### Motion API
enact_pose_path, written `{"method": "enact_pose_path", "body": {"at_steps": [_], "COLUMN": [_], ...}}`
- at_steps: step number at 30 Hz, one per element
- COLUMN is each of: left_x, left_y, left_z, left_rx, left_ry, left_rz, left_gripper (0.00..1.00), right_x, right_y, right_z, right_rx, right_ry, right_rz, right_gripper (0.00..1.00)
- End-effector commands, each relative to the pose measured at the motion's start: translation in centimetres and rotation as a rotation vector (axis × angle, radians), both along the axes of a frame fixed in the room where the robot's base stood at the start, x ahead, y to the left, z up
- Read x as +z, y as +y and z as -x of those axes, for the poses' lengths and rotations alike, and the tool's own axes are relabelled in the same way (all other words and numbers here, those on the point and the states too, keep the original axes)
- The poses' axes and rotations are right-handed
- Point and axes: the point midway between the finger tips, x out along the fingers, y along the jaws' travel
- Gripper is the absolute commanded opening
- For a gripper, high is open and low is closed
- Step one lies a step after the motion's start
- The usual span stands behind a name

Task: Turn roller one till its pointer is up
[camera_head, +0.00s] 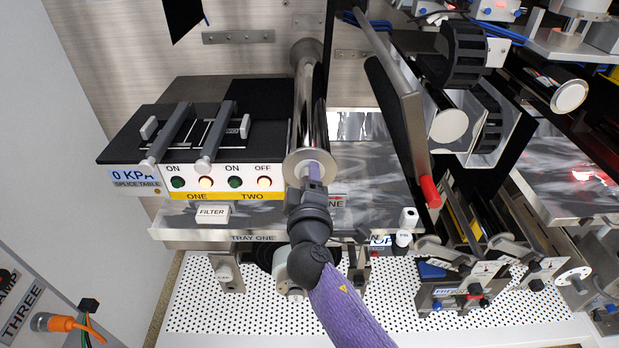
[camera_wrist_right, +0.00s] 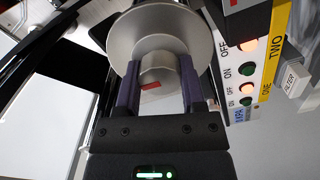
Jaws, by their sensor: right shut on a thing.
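Roller one (camera_head: 309,110) is a shiny metal cylinder with a round flange at its near end, right of the splice table in the head view. My right gripper (camera_head: 314,172) reaches the roller's near end. In the right wrist view my right gripper (camera_wrist_right: 160,92) is shut on the roller's end hub (camera_wrist_right: 155,68), with one purple finger on each side. A small red mark, the pointer (camera_wrist_right: 151,85), shows low on the hub face, a little left of its middle. The pointer is hidden in the head view. My left gripper is not in view.
The splice table (camera_head: 190,150) with its row of buttons stands left of the roller. Tray one (camera_head: 200,235) lies below, with a filter label (camera_head: 212,212) on it. A red-ended bar (camera_head: 430,190) is close on the right.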

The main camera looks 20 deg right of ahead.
Motion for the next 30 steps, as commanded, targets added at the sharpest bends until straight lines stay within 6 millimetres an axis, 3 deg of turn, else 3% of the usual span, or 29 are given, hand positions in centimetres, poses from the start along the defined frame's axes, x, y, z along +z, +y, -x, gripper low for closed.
{"method": "enact_pose_path", "body": {"at_steps": [23, 24, 28, 30], "left_x": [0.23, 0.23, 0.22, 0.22], "left_y": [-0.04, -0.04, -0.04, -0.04], "left_z": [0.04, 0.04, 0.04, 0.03], "left_rx": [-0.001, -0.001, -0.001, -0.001], "left_ry": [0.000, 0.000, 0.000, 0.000], "left_rz": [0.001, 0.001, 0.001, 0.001], "left_gripper": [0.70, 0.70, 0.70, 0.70], "right_x": [0.10, 0.09, 0.07, 0.05], "right_y": [-0.01, -0.01, -0.01, 0.00], "right_z": [-0.03, -0.03, -0.02, -0.02], "right_rx": [0.000, 0.000, 0.000, -0.001], "right_ry": [0.022, 0.022, 0.023, 0.023], "right_rz": [0.088, 0.088, 0.088, 0.087], "right_gripper": [0.00, 0.58, 0.85, 0.86]}}
